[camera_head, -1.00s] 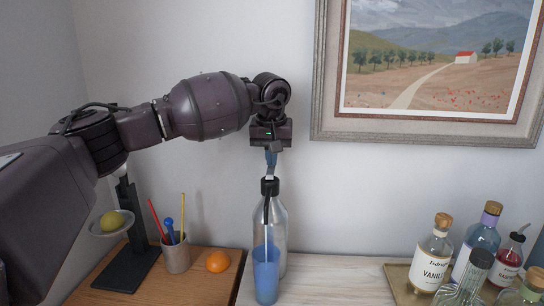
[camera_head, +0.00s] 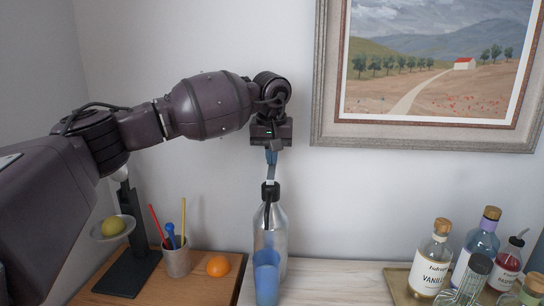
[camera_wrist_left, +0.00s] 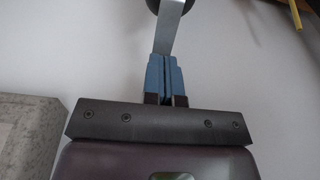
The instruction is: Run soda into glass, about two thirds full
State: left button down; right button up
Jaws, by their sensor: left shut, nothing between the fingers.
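The soda siphon (camera_head: 279,238) is a clear bottle with a black head, standing upright by the wall. Its metal lever (camera_head: 271,173) rises from the head and also shows in the wrist view (camera_wrist_left: 170,36). A blue-tinted glass (camera_head: 266,283) stands in front of the siphon, below the dark spout (camera_head: 267,213). The lower, larger part of the glass is deeper blue, but the exact liquid level is hard to read. No stream shows at the spout. My left gripper (camera_head: 271,157) is above the siphon, blue fingers (camera_wrist_left: 166,80) shut and empty, beside the lever's upper end. My right gripper is out of view.
Several bottles crowd a tray (camera_head: 397,280) at right. A framed painting (camera_head: 325,70) hangs above; the counter (camera_head: 335,280) between is clear.

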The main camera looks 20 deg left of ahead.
aim_at(271, 170)
pick_arm(q)
jog(key=shift+r, duration=0.3)
notch_tip(271, 170, up, 10)
jog(key=s, duration=0.2)
jog(key=shift+d, duration=0.3)
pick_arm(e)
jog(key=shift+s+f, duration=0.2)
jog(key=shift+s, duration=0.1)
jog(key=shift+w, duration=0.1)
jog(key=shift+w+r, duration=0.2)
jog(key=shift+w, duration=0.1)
pick_arm(q)
jog(key=shift+f, duration=0.1)
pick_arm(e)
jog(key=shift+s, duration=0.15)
